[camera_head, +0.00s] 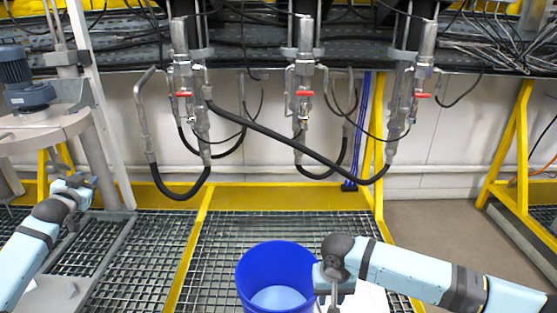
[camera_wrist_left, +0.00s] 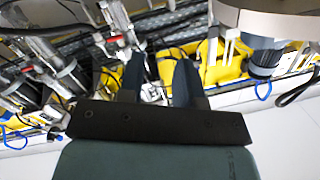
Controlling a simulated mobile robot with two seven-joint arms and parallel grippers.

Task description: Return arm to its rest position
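My left arm comes in from the left in the head view, and its gripper (camera_head: 84,181) is in front of the grey stand at the left. In the left wrist view the two dark fingers of the left gripper (camera_wrist_left: 161,75) stand apart, with nothing between them. My right arm comes in from the lower right. Its wrist is bent downward beside the right rim of a blue bucket, and the right gripper (camera_head: 334,298) is mostly cut off by the bottom edge, so its fingers cannot be made out.
The blue bucket (camera_head: 252,284) stands on the metal grating (camera_head: 140,262). Several pipes with red valve handles (camera_head: 304,93) and black hoses (camera_head: 290,143) hang ahead. A grey stand with a motor (camera_head: 27,82) is at the left. Yellow frame posts (camera_head: 509,140) stand at the right.

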